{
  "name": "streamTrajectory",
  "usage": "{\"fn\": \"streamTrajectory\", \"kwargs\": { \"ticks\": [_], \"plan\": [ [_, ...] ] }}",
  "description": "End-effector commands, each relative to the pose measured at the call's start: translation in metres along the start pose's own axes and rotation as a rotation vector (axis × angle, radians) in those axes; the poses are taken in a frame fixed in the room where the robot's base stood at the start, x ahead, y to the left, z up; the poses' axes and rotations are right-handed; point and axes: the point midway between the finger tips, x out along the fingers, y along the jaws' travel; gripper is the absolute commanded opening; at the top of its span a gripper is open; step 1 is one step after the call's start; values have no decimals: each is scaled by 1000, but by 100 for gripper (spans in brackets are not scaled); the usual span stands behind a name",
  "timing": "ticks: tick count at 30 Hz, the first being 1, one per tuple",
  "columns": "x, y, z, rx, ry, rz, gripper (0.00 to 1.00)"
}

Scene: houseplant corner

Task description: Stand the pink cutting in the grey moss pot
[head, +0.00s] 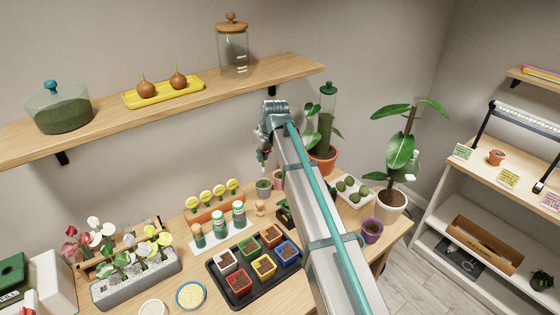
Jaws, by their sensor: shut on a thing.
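My gripper (264,146) is high over the back of the bench, pointing down and shut on a small, thin thing with a pinkish tip, which I take to be the pink cutting (263,157). Most of it is hidden by the fingers and too small to make out well. The grey moss pot (264,188) stands on the bench below my gripper, apart from it, with a greenish top. A small pink pot (279,180) stands close to its right, partly hidden by my arm.
A black tray (219,281) of coloured pots is in front. A potted plant with a moss pole (324,153) is at the right. The wall shelf (205,87) runs above. A grey planter (137,284) holds cuttings at the left.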

Motion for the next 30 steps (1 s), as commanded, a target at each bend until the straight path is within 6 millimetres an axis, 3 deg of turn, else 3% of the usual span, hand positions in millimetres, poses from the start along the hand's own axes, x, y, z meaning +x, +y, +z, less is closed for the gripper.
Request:
{"fn": "streamTrajectory", "kwargs": {
  "ticks": [11, 25, 30],
  "plan": [
    [15, -3, 2, -11, 0, -5, 0],
    [53, -3, 17, -10, 0, -4, 0],
    [50, -2, 16, -10, 1, -4, 0]
  ]
}}
